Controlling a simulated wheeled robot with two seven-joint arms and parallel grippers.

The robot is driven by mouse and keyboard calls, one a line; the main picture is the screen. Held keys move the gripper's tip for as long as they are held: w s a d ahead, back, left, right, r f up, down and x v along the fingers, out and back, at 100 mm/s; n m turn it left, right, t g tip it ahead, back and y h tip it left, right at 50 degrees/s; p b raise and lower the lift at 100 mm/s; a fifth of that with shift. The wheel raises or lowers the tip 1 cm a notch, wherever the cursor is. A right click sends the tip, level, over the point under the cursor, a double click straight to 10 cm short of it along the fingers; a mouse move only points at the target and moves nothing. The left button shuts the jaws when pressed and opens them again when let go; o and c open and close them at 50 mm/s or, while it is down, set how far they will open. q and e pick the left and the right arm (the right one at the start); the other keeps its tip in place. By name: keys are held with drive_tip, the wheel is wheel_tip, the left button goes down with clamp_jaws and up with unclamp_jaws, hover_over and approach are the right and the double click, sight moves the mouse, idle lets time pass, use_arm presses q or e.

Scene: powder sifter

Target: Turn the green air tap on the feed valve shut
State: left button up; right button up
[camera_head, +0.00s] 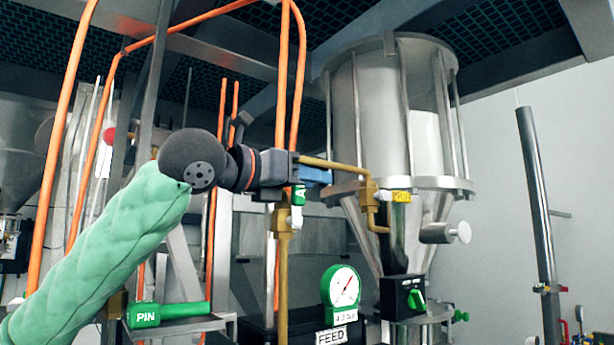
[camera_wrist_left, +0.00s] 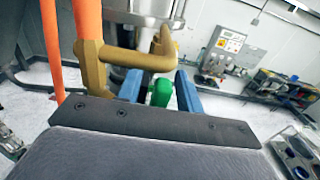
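The green air tap (camera_head: 298,195), marked with a white letter, sits by the brass pipe (camera_head: 283,222) near the middle of the head view. My left gripper (camera_head: 312,176) reaches it from the left on my green-sleeved arm. In the left wrist view, the green tap (camera_wrist_left: 162,92) stands between my two blue fingertips (camera_wrist_left: 158,98). A narrow gap seems to show on either side of it, so the fingers look open around it. My right gripper is not in view.
A steel hopper (camera_head: 390,120) stands just right, with a yellow-tagged fitting (camera_head: 396,196). Orange hoses (camera_head: 284,70) hang close to my gripper. Below are a green-rimmed gauge (camera_head: 341,288), a FEED label (camera_head: 331,337), a black switch box (camera_head: 402,296) and a green PIN handle (camera_head: 165,314).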

use_arm(q)
clamp_jaws()
drive_tip(key=shift+w+d+f+g+y, duration=0.35)
drive_tip(key=shift+d+g+y, duration=0.2)
drive_tip(key=shift+y, duration=0.3)
drive_tip(key=shift+w+d+f+g+y, duration=0.2)
drive_tip(key=shift+w+d+g+y, duration=0.15)
drive_tip(key=shift+g+y, duration=0.4)
unclamp_jaws()
